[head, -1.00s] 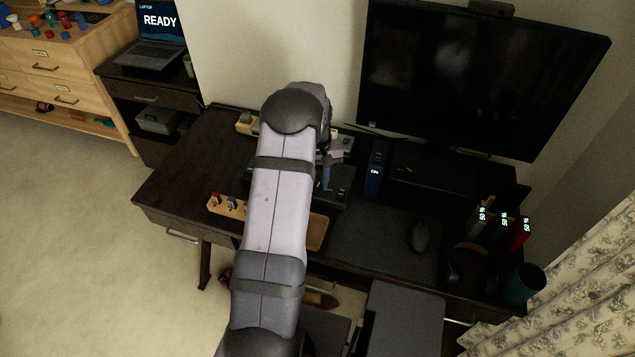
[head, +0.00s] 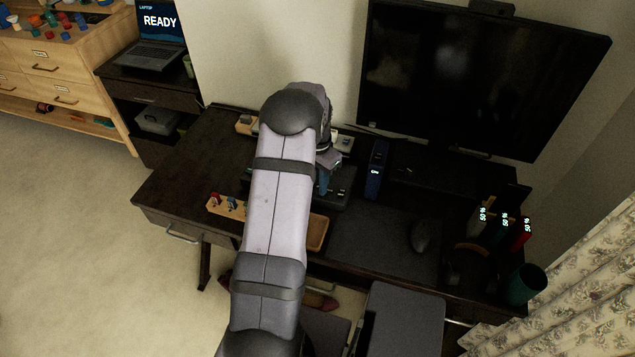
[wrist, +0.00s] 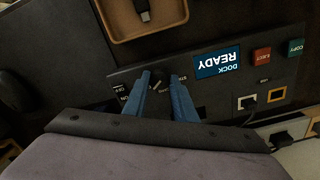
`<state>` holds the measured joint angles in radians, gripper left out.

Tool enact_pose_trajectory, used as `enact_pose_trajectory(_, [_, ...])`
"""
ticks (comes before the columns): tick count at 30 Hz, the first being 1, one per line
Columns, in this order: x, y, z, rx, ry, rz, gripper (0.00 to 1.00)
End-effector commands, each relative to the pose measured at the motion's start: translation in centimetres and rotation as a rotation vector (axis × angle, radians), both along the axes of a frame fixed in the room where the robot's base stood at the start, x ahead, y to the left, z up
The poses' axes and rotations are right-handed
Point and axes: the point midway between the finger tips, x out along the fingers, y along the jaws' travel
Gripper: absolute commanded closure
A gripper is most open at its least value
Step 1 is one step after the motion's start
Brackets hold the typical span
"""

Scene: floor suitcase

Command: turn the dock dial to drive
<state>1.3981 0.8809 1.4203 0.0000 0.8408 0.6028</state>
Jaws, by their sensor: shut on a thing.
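The dock (wrist: 205,85) is a dark panel that appears upside down in the wrist view, with a blue screen (wrist: 217,63) reading DOCK READY. In the head view the dock (head: 342,192) lies partly behind my arm. My gripper (wrist: 161,78) has its two blue fingers around the small dial (wrist: 158,86) on the panel, shut on it. The dial is mostly hidden between the fingers. Small white labels sit around it, too small to read surely. My gripper also shows in the head view (head: 324,187), low over the dock.
Red EJECT (wrist: 262,56) and green COPY (wrist: 296,48) buttons sit beside the screen. A wooden tray (wrist: 118,32) lies close to the dock. In the head view a dark blue box (head: 376,168), a monitor (head: 480,75) and a mouse (head: 419,236) are to the right.

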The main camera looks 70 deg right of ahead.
Motion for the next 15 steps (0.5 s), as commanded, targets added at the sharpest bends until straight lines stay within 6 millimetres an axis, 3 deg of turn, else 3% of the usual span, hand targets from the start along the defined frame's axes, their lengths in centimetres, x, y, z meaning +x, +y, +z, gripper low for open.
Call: enact_pose_trajectory(15, [0.02,-0.11,0.12,-0.003,-0.001,-0.111,0.98])
